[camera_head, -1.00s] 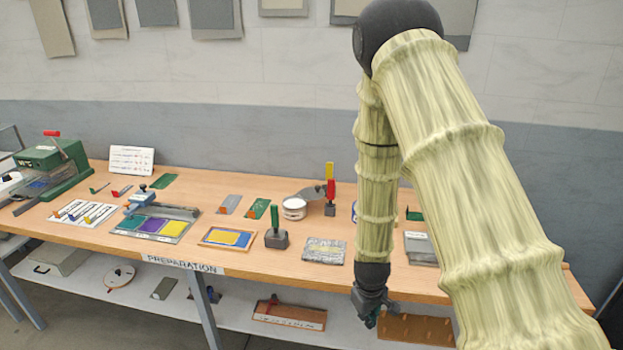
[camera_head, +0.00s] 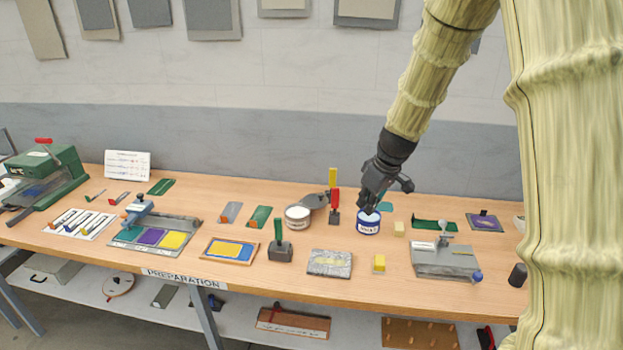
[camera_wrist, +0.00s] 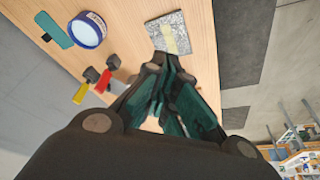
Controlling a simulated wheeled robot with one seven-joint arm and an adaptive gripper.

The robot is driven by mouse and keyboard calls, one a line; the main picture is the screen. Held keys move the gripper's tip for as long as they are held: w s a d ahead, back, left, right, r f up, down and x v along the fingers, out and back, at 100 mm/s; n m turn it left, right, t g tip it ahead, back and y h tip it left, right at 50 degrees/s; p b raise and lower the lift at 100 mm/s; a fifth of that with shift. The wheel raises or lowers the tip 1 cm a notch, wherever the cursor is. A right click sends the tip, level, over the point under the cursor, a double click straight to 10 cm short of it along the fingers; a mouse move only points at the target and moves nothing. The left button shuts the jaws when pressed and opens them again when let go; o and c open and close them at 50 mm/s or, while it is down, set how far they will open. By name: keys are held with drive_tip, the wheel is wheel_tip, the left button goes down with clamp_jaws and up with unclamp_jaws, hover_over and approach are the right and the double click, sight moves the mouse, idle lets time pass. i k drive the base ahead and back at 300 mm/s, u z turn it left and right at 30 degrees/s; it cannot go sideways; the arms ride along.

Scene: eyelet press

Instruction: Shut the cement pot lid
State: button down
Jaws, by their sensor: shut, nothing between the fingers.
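A round white pot (camera_head: 297,217) stands on the bench, and a flat grey lid (camera_head: 315,200) sticks out to its right rear, off its mouth. It appears to be the cement pot; I cannot read its label. A blue-and-white labelled pot (camera_head: 368,226) stands further right; it also shows at the upper left of the wrist view (camera_wrist: 88,31). My gripper (camera_head: 367,208) is shut and empty. In the head view its tip overlaps the top of the blue pot; the wrist view shows the fingers (camera_wrist: 160,108) apart from that pot.
Upright tools with yellow and red handles (camera_head: 334,199) stand between the two pots. A grey plate device (camera_head: 444,262) is at the right.

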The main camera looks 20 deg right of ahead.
sight(314, 201)
drive_tip(key=i, duration=1.25)
